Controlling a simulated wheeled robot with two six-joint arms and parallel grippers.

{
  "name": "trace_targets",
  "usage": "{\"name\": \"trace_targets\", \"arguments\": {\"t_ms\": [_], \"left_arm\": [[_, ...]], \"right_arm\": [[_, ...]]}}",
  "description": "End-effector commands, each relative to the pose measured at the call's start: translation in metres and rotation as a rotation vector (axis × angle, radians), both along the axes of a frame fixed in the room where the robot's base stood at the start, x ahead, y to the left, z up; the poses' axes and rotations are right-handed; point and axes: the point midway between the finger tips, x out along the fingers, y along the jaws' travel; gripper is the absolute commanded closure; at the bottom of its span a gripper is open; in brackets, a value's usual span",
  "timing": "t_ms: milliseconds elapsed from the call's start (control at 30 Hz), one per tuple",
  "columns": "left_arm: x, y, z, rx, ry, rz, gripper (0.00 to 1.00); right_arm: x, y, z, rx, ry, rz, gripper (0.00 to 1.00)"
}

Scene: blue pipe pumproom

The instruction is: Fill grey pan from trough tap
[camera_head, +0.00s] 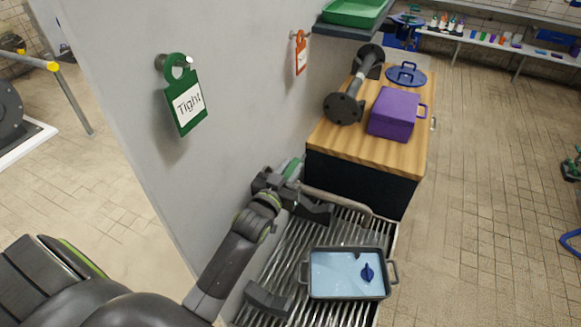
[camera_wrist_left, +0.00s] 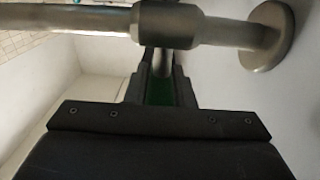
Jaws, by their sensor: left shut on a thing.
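The grey pan (camera_head: 345,298) sits level on the slatted metal grate of the trough (camera_head: 265,270), with a handle at each side. Its inside shows a light blue, water-like surface (camera_head: 335,275) with a small dark blue thing (camera_head: 367,272) in it. My left gripper (camera_head: 291,172) is at the wall, up and left of the pan, shut on a green tap lever (camera_wrist_left: 160,92). The tap's metal pipe (camera_wrist_left: 215,28) crosses the left wrist view, and its curved spout (camera_head: 335,200) shows behind the gripper in the head view. My right gripper is not in view.
Beyond the trough, a wooden-topped cabinet (camera_head: 345,143) holds a purple box (camera_head: 394,113), a blue lid (camera_head: 406,75) and a dark flanged pipe (camera_head: 352,85). A green tag (camera_head: 184,100) hangs on the grey wall. Tiled floor to the right is open.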

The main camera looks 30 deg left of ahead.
Motion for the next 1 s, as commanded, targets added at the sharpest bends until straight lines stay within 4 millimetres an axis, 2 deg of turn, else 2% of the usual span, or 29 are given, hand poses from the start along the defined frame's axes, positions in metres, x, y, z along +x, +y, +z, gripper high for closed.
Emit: {"name": "trace_targets", "arguments": {"t_ms": [100,133,267,533,667,767,1000], "left_arm": [[0.000,0.000,0.000,0.000,-0.002,0.000,1.00],[0.000,0.000,0.000,0.000,-0.002,0.000,0.75],[0.000,0.000,0.000,0.000,-0.001,0.000,0.58],[0.000,0.000,0.000,0.000,-0.001,0.000,0.58],[-0.007,0.000,-0.001,0.000,0.000,0.001,0.58],[-0.019,0.000,-0.002,-0.001,0.000,0.001,0.58],[-0.066,-0.002,-0.004,-0.002,0.000,0.002,0.58]], "right_arm": [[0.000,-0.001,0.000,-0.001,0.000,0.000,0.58],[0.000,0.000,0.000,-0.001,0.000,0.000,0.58],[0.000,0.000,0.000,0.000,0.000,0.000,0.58],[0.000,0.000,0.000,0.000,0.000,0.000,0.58],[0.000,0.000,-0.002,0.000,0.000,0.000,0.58],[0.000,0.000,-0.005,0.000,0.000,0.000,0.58],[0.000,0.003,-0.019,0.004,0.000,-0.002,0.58]]}}
